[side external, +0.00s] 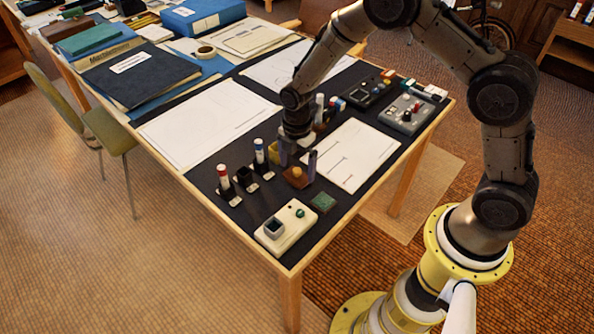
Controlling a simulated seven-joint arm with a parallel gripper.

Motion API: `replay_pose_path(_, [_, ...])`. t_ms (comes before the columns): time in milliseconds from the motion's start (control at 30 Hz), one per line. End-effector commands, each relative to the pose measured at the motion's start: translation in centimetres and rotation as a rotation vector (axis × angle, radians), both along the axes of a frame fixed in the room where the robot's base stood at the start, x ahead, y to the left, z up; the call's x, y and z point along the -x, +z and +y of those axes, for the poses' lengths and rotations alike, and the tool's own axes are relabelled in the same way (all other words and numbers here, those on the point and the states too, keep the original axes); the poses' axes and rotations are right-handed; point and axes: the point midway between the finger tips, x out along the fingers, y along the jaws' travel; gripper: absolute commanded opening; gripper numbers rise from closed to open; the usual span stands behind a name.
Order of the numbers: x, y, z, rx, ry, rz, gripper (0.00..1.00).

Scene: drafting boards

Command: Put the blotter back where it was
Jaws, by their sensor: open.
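A small brown wooden block with an orange-tan top (296,175), which looks like the blotter, sits on the dark mat (262,205) in the front middle of the table. My gripper (298,162) points down right at it, with the wrist above and behind the block. The fingers are apart, and the block shows low between or just in front of them. I cannot tell whether they touch it. The fingers are small and partly merge with a yellowish item behind.
In front are a cream box (286,226) and a green pad (323,202). White sheets (205,125) lie left; control boxes (407,113) stand back right.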

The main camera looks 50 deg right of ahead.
Motion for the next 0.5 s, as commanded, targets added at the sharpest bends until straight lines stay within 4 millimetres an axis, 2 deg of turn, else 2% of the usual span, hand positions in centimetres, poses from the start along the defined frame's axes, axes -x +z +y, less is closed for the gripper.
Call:
replay_pose_path(100, [-0.1, 2.8, 0.0, 0.000, 0.000, -0.006, 1.00])
replay_pose_path(300, [-0.1, 6.7, 0.0, 0.000, 0.000, -0.005, 1.00])
replay_pose_path(500, [-0.1, 9.1, 0.0, 0.000, 0.000, -0.002, 1.00])
